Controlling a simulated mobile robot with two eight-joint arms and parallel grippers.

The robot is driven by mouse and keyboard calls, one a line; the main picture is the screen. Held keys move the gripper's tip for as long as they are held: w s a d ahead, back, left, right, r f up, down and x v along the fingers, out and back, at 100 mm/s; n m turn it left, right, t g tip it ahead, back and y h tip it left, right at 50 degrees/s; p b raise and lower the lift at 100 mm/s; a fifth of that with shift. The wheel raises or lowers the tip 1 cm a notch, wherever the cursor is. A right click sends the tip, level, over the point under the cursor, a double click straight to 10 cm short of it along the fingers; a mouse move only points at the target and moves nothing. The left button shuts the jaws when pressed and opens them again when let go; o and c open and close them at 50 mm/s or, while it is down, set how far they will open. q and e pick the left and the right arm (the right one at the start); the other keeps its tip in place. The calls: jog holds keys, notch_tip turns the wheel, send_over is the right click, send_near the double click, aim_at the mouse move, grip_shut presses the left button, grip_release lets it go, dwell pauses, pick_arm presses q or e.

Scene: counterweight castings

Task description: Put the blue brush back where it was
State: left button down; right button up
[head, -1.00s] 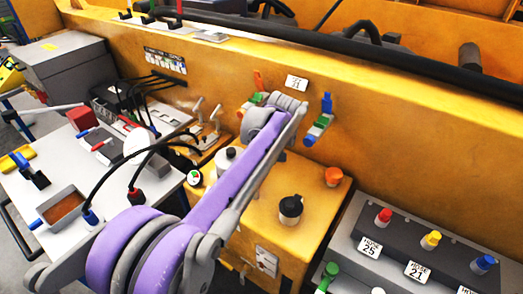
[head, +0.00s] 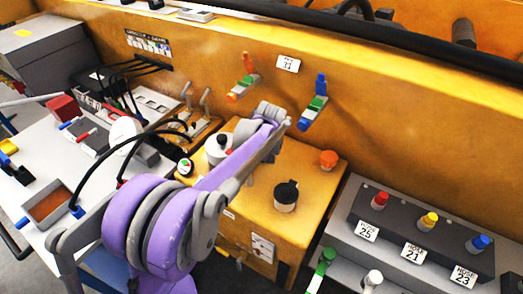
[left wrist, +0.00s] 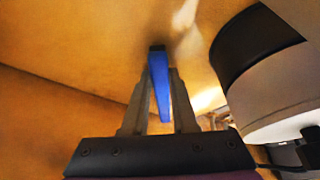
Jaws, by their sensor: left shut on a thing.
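In the left wrist view my left gripper (left wrist: 160,80) is shut on a narrow blue handle, the blue brush (left wrist: 162,92), whose far end is dark. A yellow-orange surface lies behind it. I cannot tell whether the brush touches that surface. In the head view my purple left arm reaches over the yellow box (head: 315,212) from the lower left. Its gripper and the brush are hidden there behind the arm. My right gripper is not in view.
A jar with a black lid (head: 286,196) and an orange knob (head: 328,159) stand on the box. A dark-and-pale cylinder (left wrist: 255,50) is close right of the gripper. Coloured fittings (head: 313,110) project from the yellow wall. A white table (head: 20,205) stands left.

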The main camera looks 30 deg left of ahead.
pick_arm(q)
jog(key=shift+f, duration=0.25)
jog(key=shift+f, duration=0.2)
jog(key=c, duration=0.7)
grip_release()
jog(key=shift+r, duration=0.1)
jog(key=v, duration=1.2)
jog(key=shift+p, duration=0.3)
